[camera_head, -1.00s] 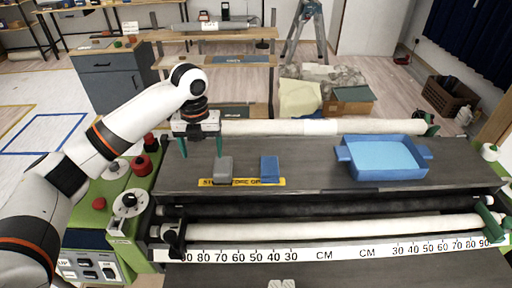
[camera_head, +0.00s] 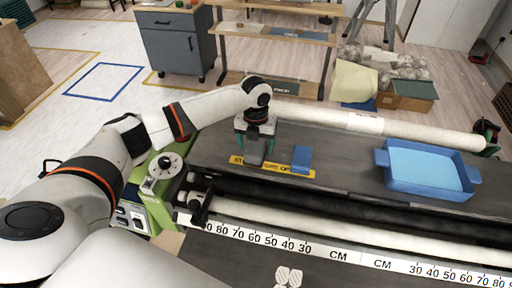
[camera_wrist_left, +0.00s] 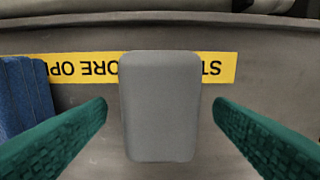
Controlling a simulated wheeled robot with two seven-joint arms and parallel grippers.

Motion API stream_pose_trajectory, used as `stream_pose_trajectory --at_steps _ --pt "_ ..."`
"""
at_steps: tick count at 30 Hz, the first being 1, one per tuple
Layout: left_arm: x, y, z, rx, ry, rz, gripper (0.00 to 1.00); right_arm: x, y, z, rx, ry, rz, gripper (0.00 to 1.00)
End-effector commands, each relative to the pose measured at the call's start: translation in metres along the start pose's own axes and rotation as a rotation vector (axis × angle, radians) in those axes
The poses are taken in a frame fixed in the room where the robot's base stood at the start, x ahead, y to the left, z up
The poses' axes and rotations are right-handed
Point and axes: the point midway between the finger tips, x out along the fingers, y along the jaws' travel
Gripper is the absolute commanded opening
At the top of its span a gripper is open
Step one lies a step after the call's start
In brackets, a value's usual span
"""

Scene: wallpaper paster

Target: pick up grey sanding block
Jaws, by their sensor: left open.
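The grey sanding block (camera_head: 255,150) stands on the dark machine top, at the yellow lettered strip (camera_head: 272,167). In the left wrist view the grey block (camera_wrist_left: 160,107) is in the middle, between two green fingers with a gap on each side. My left gripper (camera_head: 255,137) is open above and around the block in the head view, pointing down. Its fingertips flank the block in the left wrist view (camera_wrist_left: 160,112). The arm hides part of the block's top in the head view. My right gripper is not in view.
A blue block (camera_head: 301,158) stands just right of the grey one; it also shows at the left in the wrist view (camera_wrist_left: 24,95). A blue tray (camera_head: 428,168) with light blue contents lies further right. A pale roll (camera_head: 380,127) runs behind.

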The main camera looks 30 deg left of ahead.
Motion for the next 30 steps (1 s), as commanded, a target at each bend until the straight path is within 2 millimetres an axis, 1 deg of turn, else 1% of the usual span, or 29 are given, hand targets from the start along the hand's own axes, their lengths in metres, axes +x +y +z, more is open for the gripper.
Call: stream_pose_trajectory --at_steps 1,3,6,12,13,22,30 --pt "0.005 0.0 0.001 0.0 -0.004 -0.001 0.76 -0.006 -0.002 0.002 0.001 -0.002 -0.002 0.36" --pt "0.014 0.0 0.001 0.001 -0.003 0.0 0.76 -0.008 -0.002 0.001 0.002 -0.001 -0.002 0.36" --pt "0.021 0.0 0.0 0.001 0.0 0.0 0.76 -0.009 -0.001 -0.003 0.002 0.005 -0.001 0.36" --pt "0.023 0.0 0.0 0.001 0.001 0.0 0.76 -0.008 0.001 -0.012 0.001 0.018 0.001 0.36" --pt "0.023 0.0 0.0 0.001 0.001 0.0 0.75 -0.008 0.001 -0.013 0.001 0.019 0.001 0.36" --pt "0.023 0.0 0.0 0.001 0.001 0.0 0.26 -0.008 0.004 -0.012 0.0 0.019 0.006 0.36" --pt "0.02 0.0 -0.001 0.001 0.003 0.002 0.25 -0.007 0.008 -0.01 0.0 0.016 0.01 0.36"
